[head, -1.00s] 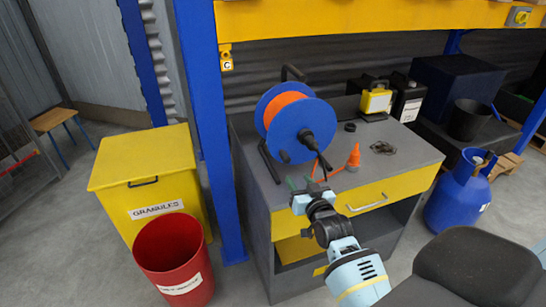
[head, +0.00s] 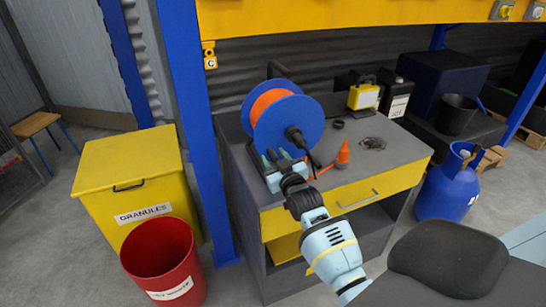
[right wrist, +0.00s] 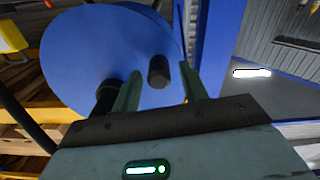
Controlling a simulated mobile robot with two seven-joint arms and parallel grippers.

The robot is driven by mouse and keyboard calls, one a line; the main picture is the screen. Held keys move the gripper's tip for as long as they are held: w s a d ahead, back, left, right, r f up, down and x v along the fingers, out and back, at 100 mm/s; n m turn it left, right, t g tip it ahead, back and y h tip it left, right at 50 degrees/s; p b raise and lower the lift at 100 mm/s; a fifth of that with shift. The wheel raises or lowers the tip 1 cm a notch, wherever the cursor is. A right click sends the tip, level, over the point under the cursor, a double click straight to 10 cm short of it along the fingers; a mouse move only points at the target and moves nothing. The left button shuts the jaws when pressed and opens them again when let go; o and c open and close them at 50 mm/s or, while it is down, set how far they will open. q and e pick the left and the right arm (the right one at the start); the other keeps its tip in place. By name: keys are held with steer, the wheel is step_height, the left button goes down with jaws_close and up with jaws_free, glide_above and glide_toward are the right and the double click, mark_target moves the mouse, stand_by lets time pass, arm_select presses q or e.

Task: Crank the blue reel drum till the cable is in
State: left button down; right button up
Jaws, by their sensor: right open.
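The blue reel drum (head: 310,115) stands upright on the grey cabinet, with orange cable (head: 268,103) wound on it. A black hub (head: 294,134) sticks out of its face; a thin dark piece hangs beside it. My right gripper (head: 283,157) is open at the drum's lower front. In the right wrist view, a black knob (right wrist: 158,70) on the drum face (right wrist: 90,45) shows between the open fingers (right wrist: 160,85); I cannot tell whether they touch it. The hub (right wrist: 106,95) is partly behind the left finger. My left gripper is out of view.
A blue post (head: 190,130) stands close left. A yellow granules bin (head: 125,175), red bin (head: 165,255) and blue gas cylinder (head: 447,185) stand around.

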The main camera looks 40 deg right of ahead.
steer(key=shift+w+d, duration=0.15)
steer(key=shift+w, duration=0.5)
steer(key=shift+c, duration=0.4)
jaws_close()
